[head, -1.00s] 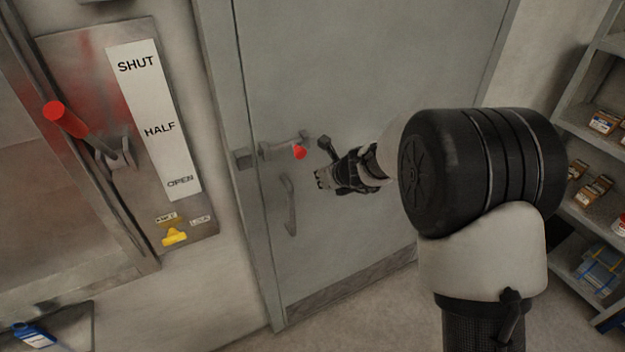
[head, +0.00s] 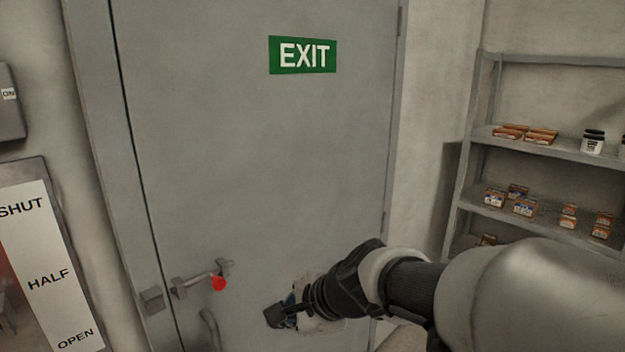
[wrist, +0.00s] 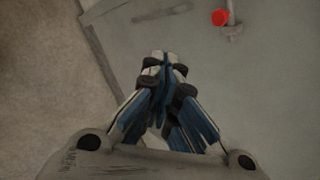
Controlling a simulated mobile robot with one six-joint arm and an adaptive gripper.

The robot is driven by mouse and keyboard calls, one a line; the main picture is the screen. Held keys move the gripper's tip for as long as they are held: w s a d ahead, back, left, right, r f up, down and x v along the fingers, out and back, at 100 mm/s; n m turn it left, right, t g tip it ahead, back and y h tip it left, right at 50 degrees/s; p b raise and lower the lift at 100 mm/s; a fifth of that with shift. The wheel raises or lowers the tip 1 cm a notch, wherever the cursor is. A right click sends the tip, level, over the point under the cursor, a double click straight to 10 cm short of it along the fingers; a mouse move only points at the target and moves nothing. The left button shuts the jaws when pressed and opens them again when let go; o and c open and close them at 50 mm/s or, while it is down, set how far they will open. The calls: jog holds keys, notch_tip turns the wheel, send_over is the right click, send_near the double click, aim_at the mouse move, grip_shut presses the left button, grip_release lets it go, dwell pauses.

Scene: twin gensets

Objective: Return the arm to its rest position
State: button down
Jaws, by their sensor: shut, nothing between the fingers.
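My gripper (wrist: 160,62) is shut and empty in the wrist view, its two fingertips together. In the head view my gripper (head: 285,312) shows at the lower middle, in front of the grey door (head: 260,170), partly hidden by my own wrist. The door's latch lever with a red knob (head: 218,283) is to the left of my gripper, apart from it. The red knob also shows at the top right of the wrist view (wrist: 220,17).
The door carries a green EXIT sign (head: 302,55) and a pull handle (head: 210,328). A SHUT/HALF/OPEN label plate (head: 45,270) is on the wall at left. Shelves (head: 570,150) with small boxes and jars stand at right, beyond my arm.

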jog(key=s+d+f+n+h+b, duration=0.2)
jog(key=s+d+n+h, duration=0.1)
jog(key=s+d+n, duration=0.4)
jog(key=s+d+f+n+g+h+b, duration=0.1)
jog(key=s+d+f+n+h+b, duration=0.1)
jog(key=s+d+n, duration=0.5)
jog(key=s+d+f+h, duration=0.1)
jog(key=s+d, duration=0.4)
jog(key=s, duration=0.3)
jog(key=shift+s+d+f+n, duration=0.2)
jog(key=shift+s+n, duration=0.1)
jog(key=shift+s, duration=0.05)
